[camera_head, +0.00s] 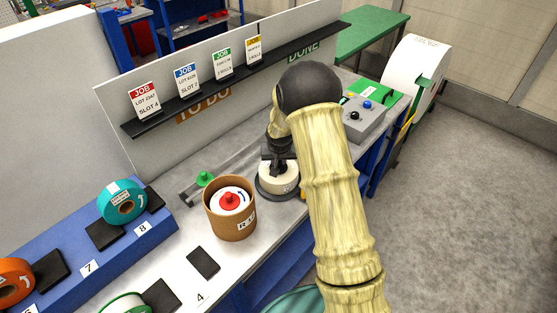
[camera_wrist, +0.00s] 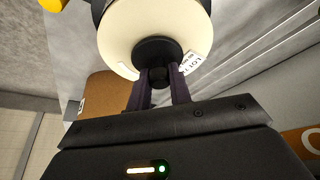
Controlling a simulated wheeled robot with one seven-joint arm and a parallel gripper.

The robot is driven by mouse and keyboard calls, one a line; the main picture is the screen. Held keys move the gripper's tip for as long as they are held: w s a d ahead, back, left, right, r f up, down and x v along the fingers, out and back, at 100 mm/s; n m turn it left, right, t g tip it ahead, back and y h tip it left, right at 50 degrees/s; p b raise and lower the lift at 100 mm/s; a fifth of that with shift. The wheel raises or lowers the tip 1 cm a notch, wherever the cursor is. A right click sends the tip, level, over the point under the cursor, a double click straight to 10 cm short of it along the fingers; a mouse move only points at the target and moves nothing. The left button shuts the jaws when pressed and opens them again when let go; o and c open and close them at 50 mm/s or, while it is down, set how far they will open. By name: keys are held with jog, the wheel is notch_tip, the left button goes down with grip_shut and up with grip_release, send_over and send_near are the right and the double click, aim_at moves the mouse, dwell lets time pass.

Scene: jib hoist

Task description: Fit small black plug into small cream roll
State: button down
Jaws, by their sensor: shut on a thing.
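The small cream roll (camera_head: 283,183) lies flat on a dark round base (camera_head: 264,193) on the bench. In the wrist view the cream roll (camera_wrist: 118,42) fills the top, with a white label on its edge. My gripper (camera_head: 276,165) is above the roll's middle, and in the wrist view my gripper (camera_wrist: 159,84) is shut on the knob of the small black plug (camera_wrist: 156,52). The plug's round flange lies over the roll's centre. I cannot tell how deep the plug sits; the hole is hidden.
A brown tub (camera_head: 230,222) holding a white roll with a red plug (camera_head: 230,199) stands close to the left. A green plug (camera_head: 204,179) lies behind it. A grey control box (camera_head: 363,120) is at the right. A teal roll (camera_head: 121,203) sits on the blue rack.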

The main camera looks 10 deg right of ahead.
jog(key=shift+f, duration=0.1)
dwell(0.3)
jog(key=c, duration=1.2)
grip_release()
jog(key=b+v, duration=0.3)
jog(key=v, duration=1.4)
jog(key=shift+a, duration=0.1)
jog(key=shift+n+g+y, duration=0.3)
jog(key=shift+n+g, duration=0.6)
jog(key=s+f, duration=0.1)
jog(key=s, duration=0.6)
jog(key=s+f, duration=0.2)
jog(key=s, duration=0.6)
jog(key=s+d+f, duration=0.1)
jog(key=s, duration=0.7)
jog(key=shift+s+f, duration=0.1)
jog(key=shift+f, duration=0.25)
